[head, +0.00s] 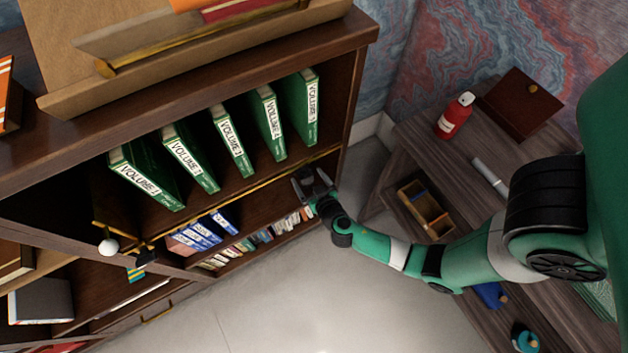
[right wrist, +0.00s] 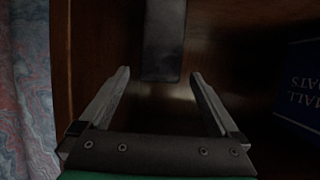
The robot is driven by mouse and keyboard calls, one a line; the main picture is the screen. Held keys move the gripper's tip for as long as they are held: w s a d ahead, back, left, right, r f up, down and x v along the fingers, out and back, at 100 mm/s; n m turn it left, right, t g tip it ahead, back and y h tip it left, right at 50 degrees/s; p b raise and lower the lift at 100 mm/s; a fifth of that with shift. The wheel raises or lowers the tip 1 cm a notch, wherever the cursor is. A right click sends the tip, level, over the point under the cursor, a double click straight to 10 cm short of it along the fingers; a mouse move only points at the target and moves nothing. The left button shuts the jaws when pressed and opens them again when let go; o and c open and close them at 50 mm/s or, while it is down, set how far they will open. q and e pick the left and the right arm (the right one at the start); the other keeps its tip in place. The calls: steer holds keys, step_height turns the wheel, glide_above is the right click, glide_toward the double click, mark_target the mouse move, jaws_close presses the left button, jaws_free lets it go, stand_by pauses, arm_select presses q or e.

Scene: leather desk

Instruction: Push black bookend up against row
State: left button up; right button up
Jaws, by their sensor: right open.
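My right gripper (head: 313,184) is at the right end of the bookcase, at the front of the shelf below the green volumes. In the right wrist view the gripper (right wrist: 160,82) is open, with nothing between its fingers. A dark upright piece (right wrist: 164,40), probably the black bookend, stands just beyond the fingertips, in line with the gap. I cannot tell whether they touch. A dark blue book (right wrist: 303,88) with pale lettering is at the right, apart from that piece. The bookend cannot be made out in the head view. My left gripper is not in view.
Several green volumes (head: 232,142) lean on the shelf above. A side desk (head: 448,160) holds a red bottle (head: 455,115) and an open wooden box (head: 424,210). Open floor lies in front.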

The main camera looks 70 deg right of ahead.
mark_target(301, 169)
steer(key=b+x, duration=0.1)
steer(key=x, duration=0.5)
steer(key=shift+w+d+f, duration=0.1)
steer(key=shift+w+d, duration=0.05)
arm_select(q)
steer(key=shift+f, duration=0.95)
arm_select(e)
jaws_close()
arm_select(q)
steer(key=shift+b, duration=0.3)
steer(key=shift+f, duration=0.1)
